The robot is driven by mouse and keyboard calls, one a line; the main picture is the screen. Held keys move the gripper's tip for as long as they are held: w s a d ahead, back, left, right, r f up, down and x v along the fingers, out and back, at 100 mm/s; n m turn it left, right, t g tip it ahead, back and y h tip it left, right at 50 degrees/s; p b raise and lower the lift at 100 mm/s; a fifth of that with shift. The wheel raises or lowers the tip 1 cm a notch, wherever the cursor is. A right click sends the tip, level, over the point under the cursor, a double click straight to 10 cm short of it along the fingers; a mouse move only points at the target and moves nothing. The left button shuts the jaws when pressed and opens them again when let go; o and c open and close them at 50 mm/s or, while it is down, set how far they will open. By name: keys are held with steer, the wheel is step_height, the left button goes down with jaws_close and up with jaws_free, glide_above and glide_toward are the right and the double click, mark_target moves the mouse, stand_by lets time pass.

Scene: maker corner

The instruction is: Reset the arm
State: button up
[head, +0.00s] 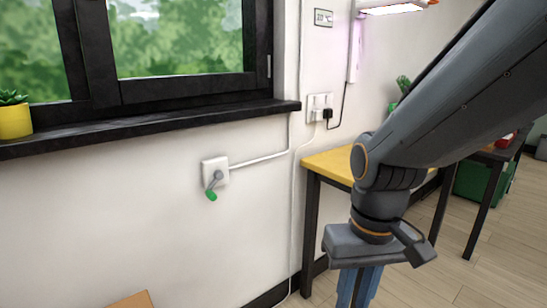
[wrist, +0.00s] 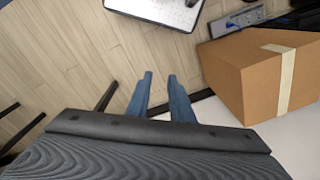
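My gripper hangs at the lower right of the head view, pointing down, with its blue fingers (head: 358,288) partly cut off by the bottom edge. In the wrist view, the two blue fingers of my gripper (wrist: 160,78) stand apart with bare wooden floor between them. It is open and empty. My arm comes in from the upper right and bends at a joint in front of the yellow-topped table.
A wall box with a green-tipped lever (head: 211,196) is left of my arm. A yellow-topped table (head: 328,165) stands behind it. A taped cardboard box (wrist: 262,75) is right of the fingers in the wrist view. A potted plant (head: 14,120) sits on the black windowsill (head: 150,128).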

steer(key=d+r+m+p, duration=0.1)
steer(key=d+r+p, duration=0.4)
steer(key=p, duration=0.7)
steer(key=shift+s+d+r+m+h, duration=0.2)
steer(key=shift+s+r+m+h, duration=0.15)
steer(key=shift+r, duration=0.4)
steer(key=shift+d+r+p, duration=0.1)
steer(key=shift+p, duration=0.4)
steer(key=shift+c, duration=0.4)
steer(key=shift+d, duration=0.1)
jaws_close()
